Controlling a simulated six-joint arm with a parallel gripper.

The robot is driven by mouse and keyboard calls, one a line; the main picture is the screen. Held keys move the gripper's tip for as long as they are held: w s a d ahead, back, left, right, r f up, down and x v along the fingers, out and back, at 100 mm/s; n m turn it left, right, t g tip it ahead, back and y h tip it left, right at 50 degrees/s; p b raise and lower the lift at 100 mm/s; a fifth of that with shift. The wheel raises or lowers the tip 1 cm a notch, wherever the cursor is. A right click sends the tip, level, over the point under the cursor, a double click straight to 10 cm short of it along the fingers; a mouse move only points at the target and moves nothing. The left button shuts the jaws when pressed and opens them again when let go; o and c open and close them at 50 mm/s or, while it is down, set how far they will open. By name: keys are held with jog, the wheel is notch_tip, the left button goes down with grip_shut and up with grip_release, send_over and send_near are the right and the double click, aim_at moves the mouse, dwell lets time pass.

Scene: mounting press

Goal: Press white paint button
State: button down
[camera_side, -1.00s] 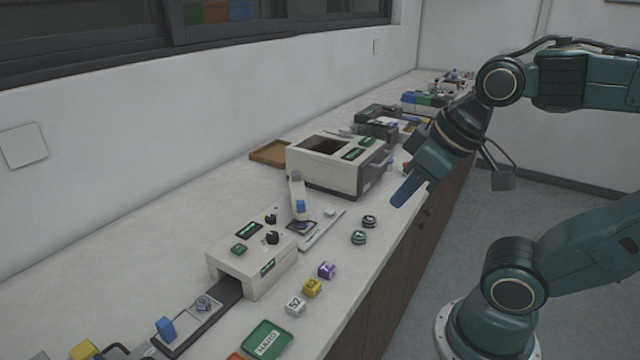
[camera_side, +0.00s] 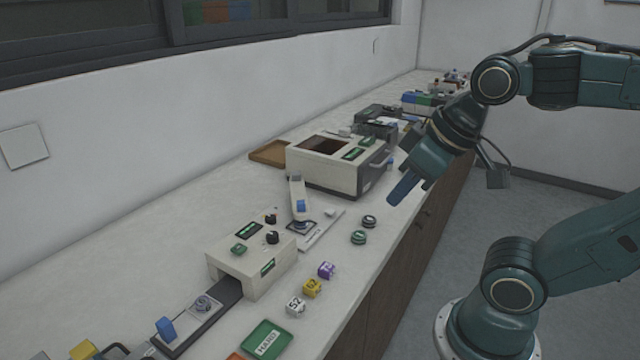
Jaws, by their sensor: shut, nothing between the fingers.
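My gripper (camera_side: 403,188) is shut and empty, with its blue fingers pointing down and left. It hangs near the front edge of the bench, to the right of the dark and green round pieces, and touches nothing that I can see. I cannot pick out a button marked as white paint. At the far end of the bench stand small coloured items (camera_side: 418,102), blue and green among them, too small to read and partly hidden by my arm.
A cream press unit (camera_side: 250,262) with black knobs and a green button stands nearer. Round pieces (camera_side: 369,221), marked cubes (camera_side: 312,287) and a green tray (camera_side: 268,340) lie along the front edge.

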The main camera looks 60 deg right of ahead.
jog(key=w+d+m, duration=0.1)
jog(key=w+d, duration=0.1)
jog(key=w, duration=0.6)
jog(key=m+t+y, duration=0.1)
jog(key=m+t, duration=0.3)
jog(key=m, duration=0.3)
send_over(334, 212)
notch_tip(334, 212, down, 14)
jog(key=shift+r, duration=0.2)
jog(key=shift+f, duration=0.1)
jog(key=shift+f, duration=4.25)
